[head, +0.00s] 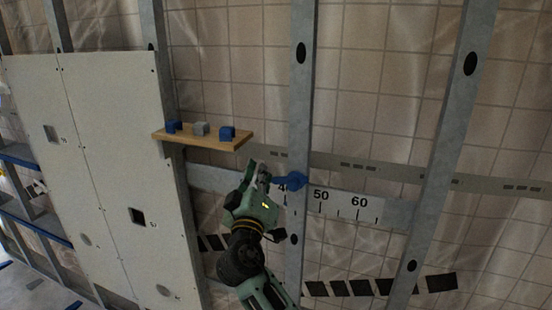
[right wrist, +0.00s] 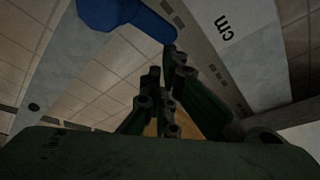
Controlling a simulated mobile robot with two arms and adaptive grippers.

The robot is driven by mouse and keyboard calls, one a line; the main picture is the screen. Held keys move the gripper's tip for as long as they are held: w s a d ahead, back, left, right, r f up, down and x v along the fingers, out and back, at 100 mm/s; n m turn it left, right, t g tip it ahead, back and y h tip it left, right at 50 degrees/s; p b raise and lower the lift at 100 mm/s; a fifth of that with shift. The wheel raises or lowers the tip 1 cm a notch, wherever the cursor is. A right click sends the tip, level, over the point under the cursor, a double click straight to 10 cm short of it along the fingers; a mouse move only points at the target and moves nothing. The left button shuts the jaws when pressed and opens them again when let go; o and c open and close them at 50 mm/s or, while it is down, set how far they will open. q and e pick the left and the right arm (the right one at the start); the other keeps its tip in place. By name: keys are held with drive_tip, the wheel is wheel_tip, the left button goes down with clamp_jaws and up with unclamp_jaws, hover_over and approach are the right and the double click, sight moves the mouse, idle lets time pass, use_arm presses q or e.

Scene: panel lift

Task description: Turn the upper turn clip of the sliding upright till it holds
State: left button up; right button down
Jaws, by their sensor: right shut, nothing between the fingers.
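The blue turn clip (head: 294,180) sits on the front of the grey sliding upright (head: 301,110), at the height of the scale. Its handle points left in the head view. My right gripper (head: 259,168) is just left of the clip, shut and empty. In the right wrist view the blue clip (right wrist: 125,14) is at the top, beyond the closed fingertips of my right gripper (right wrist: 166,85). Whether the fingers touch the handle I cannot tell. My left gripper is not in view.
A white scale (head: 345,204) runs behind the upright on a grey rail. A wooden shelf (head: 205,143) with two blue clips and a grey one is at upper left of my gripper. Pale panels (head: 110,100) stand left, another slanted upright (head: 450,130) right.

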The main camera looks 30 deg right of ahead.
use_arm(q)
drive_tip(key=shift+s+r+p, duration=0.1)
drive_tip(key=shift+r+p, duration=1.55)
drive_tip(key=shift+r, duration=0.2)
use_arm(e)
wheel_tip(320, 180, down, 7)
drive_tip(key=s+d+n+y, duration=0.1)
drive_tip(key=n+y, duration=0.2)
drive_tip(key=n, duration=0.5)
drive_tip(key=shift+s+d+f+n+g, duration=0.15)
drive_tip(key=shift+s+f+n+g, duration=0.05)
drive_tip(key=shift+s+n+g, duration=0.15)
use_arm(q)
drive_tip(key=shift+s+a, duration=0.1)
use_arm(e)
drive_tip(key=shift+w, duration=0.1)
